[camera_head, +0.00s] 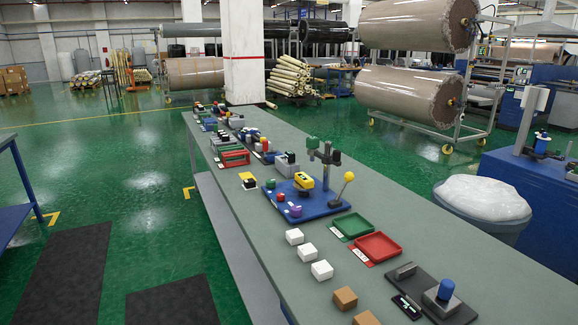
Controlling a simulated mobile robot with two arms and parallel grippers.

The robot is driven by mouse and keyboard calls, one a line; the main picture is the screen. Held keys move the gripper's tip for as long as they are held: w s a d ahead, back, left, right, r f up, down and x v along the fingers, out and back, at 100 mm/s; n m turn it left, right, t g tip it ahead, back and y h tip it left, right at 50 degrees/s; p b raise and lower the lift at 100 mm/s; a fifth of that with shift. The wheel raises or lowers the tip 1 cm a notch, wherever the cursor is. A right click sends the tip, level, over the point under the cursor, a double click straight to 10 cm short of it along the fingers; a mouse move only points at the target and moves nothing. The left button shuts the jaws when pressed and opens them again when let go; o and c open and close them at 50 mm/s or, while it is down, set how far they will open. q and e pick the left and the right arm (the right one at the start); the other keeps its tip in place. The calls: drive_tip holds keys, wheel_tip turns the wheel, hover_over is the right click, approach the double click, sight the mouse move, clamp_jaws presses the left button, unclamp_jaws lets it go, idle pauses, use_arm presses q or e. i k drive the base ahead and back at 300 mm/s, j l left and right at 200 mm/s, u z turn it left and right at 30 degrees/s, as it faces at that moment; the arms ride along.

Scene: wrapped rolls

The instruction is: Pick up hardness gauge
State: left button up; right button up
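A small yellow device with a dark face (304,182), which looks like the hardness gauge, sits on a blue base (325,209) on the long workbench. A dark upright stand with a green part (312,142) rises just behind it. A yellow-knobbed lever (348,177) stands to its right. Neither of my grippers is in view.
The grey-green workbench (250,220) runs away from me. Nearer lie a green tray (354,227), a red tray (378,247), white blocks (294,236), brown blocks (345,298) and a dark fixture with a blue knob (446,290). A bin (482,205) stands right.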

sight(312, 143)
drive_tip(key=i+j, duration=0.15)
drive_tip(key=j, duration=0.2)
drive_tip(key=i+j+z, duration=0.15)
drive_tip(key=j, duration=0.2)
drive_tip(key=i+j, duration=0.15)
drive_tip(key=j, duration=0.25)
drive_tip(key=i+j+z, duration=0.1)
drive_tip(key=j, duration=0.25)
drive_tip(key=i+j+z, duration=0.1)
drive_tip(key=j, duration=0.3)
drive_tip(key=i+j, duration=0.2)
drive_tip(key=j, duration=0.2)
